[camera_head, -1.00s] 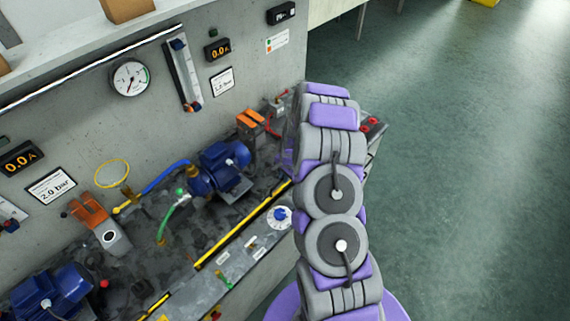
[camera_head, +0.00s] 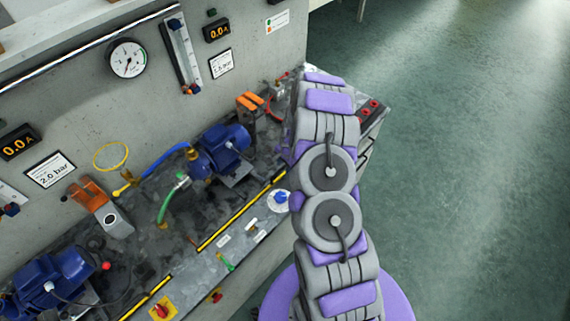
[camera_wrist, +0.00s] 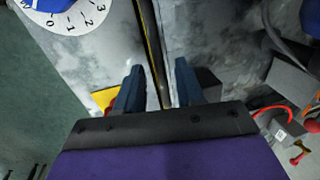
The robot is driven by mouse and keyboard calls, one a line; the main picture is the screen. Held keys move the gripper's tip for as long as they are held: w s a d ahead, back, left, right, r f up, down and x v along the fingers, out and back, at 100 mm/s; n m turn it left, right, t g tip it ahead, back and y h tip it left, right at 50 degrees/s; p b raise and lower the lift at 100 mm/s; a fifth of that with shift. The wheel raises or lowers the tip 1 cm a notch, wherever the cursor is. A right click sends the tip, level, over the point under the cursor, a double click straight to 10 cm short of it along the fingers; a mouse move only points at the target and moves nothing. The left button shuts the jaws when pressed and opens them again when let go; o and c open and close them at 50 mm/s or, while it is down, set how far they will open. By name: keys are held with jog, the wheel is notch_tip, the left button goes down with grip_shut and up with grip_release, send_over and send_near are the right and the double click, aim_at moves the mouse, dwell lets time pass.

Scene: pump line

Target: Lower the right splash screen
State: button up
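A yellow-and-black strip (camera_head: 240,212) runs along the bench's front part, left of my arm, with a second stretch at lower left. In the wrist view a dark strip with a yellow edge (camera_wrist: 151,40) runs down between my fingers. I cannot make out a clear screen panel standing on it; it may be see-through or lowered. My gripper (camera_wrist: 158,82) is open, one finger on each side of the strip, with nothing seen held. In the head view my gripper is hidden behind my arm.
A blue pump (camera_head: 222,148) with blue and green hoses stands behind the strip. A numbered dial (camera_wrist: 65,14) and a yellow plate (camera_wrist: 104,98) lie near my fingers. Red buttons (camera_head: 368,107) sit at the bench's right end. Open green floor (camera_head: 460,170) lies to the right.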

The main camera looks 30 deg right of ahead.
jog(key=shift+r, duration=0.15)
jog(key=s+d+r, duration=0.1)
jog(key=s+r, duration=0.2)
jog(key=r, duration=1.4)
jog(key=shift+d+p, duration=0.15)
jog(key=shift+p, duration=0.3)
jog(key=shift+s, duration=0.1)
